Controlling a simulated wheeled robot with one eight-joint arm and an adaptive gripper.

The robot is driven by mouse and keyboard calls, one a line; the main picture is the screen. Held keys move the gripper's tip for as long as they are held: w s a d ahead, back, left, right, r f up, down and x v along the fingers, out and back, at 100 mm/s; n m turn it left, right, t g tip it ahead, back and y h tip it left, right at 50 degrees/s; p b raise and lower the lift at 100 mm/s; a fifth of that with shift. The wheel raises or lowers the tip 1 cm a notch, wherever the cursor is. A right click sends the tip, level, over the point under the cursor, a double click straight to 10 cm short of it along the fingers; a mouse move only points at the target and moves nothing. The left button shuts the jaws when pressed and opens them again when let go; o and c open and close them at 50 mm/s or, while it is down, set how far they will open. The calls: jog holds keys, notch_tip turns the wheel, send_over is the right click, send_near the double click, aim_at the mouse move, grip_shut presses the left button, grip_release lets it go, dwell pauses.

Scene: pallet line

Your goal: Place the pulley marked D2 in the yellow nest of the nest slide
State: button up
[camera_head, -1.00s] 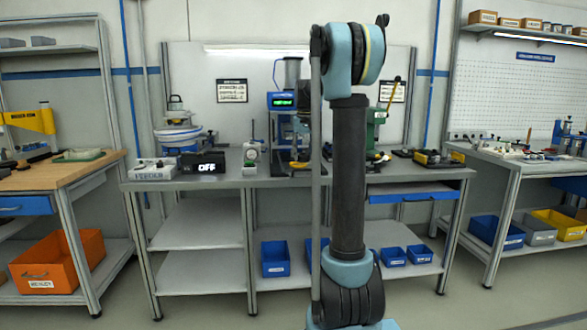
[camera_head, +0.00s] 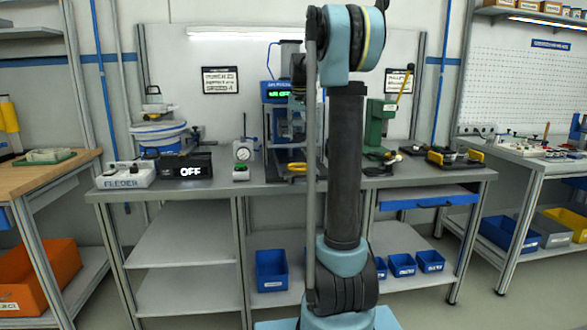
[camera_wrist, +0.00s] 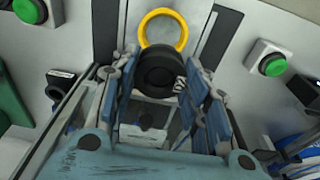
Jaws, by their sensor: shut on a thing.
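A black round pulley (camera_wrist: 158,72) is between the fingers of my gripper (camera_wrist: 160,80) in the wrist view. A small pale mark shows on its right side, too small to read surely. The yellow nest (camera_wrist: 180,28) is a ring just beyond the pulley, which overlaps its near edge in the picture. I cannot tell whether they touch. Dark strips of the nest slide (camera_wrist: 105,32) run on both sides of the ring. In the head view the yellow nest (camera_head: 292,168) shows at the press, left of my arm. My gripper is hidden there.
In the wrist view, green button boxes stand at right (camera_wrist: 272,65) and upper left (camera_wrist: 26,10). A green hand press (camera_head: 376,125) stands right.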

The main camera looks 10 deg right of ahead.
jog(key=shift+w+f, duration=0.2)
jog(key=shift+w+a+f, duration=0.1)
jog(key=shift+a+f, duration=0.05)
jog(key=shift+f, duration=4.65)
jog(key=shift+f, duration=0.6)
jog(key=o, duration=1.1)
jog(key=shift+r, duration=0.1)
jog(key=r, duration=0.4)
jog(key=s+r, duration=0.1)
jog(key=r, duration=0.8)
jog(key=shift+s, duration=0.3)
